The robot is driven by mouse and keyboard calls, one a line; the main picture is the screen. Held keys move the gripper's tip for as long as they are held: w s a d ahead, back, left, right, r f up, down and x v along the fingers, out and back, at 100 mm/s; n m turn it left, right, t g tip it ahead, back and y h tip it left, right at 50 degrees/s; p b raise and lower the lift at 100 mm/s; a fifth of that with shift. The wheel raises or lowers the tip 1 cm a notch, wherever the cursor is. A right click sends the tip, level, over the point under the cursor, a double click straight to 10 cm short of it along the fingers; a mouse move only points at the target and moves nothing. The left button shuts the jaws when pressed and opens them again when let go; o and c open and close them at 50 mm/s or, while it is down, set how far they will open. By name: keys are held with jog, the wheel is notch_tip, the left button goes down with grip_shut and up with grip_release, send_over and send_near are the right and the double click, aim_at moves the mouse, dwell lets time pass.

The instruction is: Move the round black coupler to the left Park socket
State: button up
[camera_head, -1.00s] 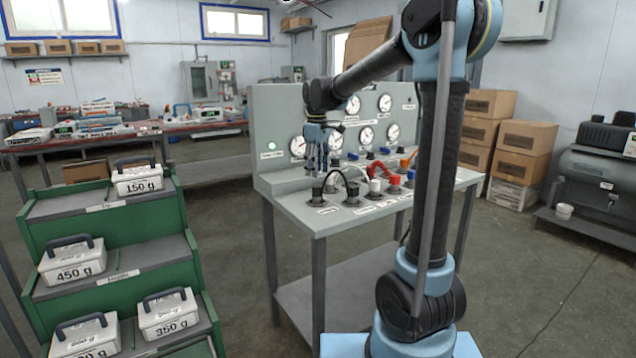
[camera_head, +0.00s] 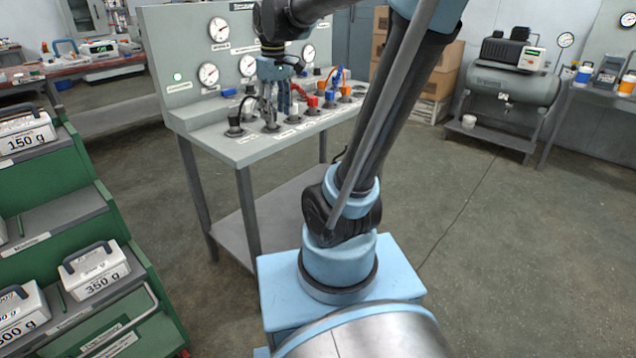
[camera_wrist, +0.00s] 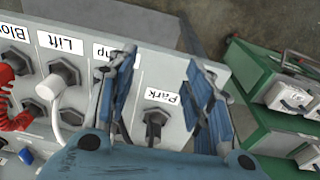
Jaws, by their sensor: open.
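My gripper (camera_head: 271,118) is low over the left sockets, just right of the leftmost fitting. Its blue fingers (camera_wrist: 161,60) are spread, with nothing visibly held.
A white plug (camera_wrist: 51,86) stands by the Lift label (camera_wrist: 60,43), and a red hose (camera_wrist: 10,95) is beyond it. Gauges fill the upright panel (camera_head: 183,45) behind the sockets. A green rack (camera_head: 112,218) with weights stands left of the bench. Open floor lies right.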

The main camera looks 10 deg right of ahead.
jog(key=s+d+f+m, duration=0.3)
jog(key=s+d+f, duration=0.1)
jog(key=s+f, duration=0.4)
jog(key=s+d+f+m+t, duration=0.1)
jog(key=s+d+f+m, duration=0.2)
jog(key=s+f, duration=0.5)
jog(key=shift+s+d+f+m, duration=0.2)
jog(key=shift+s+d+m, duration=0.2)
jog(key=shift+s+d, duration=0.5)
